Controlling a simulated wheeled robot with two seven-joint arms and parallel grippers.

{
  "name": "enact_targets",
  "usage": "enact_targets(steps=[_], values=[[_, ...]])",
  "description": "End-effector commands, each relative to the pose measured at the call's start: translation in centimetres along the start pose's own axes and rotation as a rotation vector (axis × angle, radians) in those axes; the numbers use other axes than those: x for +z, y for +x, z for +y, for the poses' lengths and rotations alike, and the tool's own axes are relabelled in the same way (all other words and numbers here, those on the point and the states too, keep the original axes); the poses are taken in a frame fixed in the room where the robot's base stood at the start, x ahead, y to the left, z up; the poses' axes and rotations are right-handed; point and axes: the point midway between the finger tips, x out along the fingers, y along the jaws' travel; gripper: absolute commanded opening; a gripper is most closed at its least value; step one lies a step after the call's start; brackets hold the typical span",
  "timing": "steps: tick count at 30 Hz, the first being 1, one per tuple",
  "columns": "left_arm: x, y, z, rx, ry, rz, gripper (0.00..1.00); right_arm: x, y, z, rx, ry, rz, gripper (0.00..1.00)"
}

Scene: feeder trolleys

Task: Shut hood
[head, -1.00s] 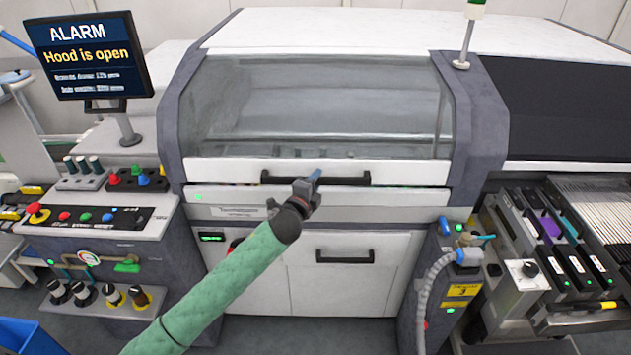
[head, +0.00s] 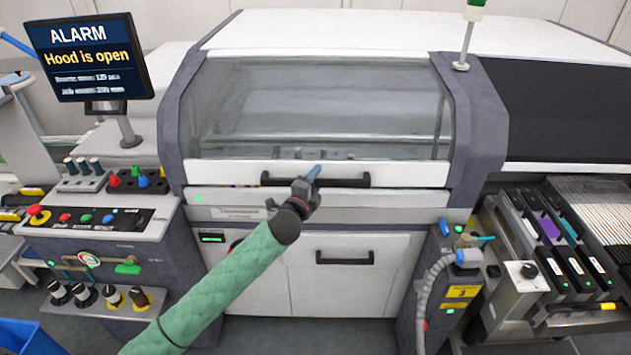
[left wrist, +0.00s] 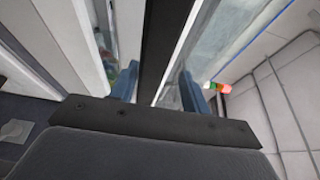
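The hood (head: 225,172) is a white-edged cover with a large clear window on the machine. It is nearly down, with a thin dark gap between its lower edge and the white panel below. Its black bar handle (head: 345,180) runs along the front edge. My left gripper (head: 313,173) is at the handle's middle. In the left wrist view, its blue fingers (left wrist: 158,82) stand on either side of the handle (left wrist: 158,40), with narrow gaps showing, so it looks open around the bar. My right gripper is not in view.
A monitor (head: 88,55) reads "ALARM, Hood is open". A control panel (head: 100,218) with buttons and knobs stands at left. A lower drawer handle (head: 345,257) sits below the hood. Feeders (head: 560,240) and a hose (head: 428,285) are at right.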

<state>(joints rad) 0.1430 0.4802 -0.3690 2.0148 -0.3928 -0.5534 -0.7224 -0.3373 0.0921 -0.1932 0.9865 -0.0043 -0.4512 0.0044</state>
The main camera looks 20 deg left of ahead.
Motion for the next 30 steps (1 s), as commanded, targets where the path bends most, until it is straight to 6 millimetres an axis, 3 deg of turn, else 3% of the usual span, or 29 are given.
enact_targets(steps=[2, 6, 15, 30], values=[[0.0, -0.8, 0.3, 0.0, 0.0, 0.001, 0.45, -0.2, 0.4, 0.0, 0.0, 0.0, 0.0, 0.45], [0.0, -2.8, 0.4, 0.0, 0.001, 0.001, 0.45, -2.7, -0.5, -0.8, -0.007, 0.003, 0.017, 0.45], [0.1, -6.3, 0.3, 0.001, 0.0, 0.001, 0.45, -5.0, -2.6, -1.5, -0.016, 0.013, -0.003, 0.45], [0.0, -7.4, 0.1, 0.001, 0.0, 0.0, 0.45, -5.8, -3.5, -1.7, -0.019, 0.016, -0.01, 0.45]])
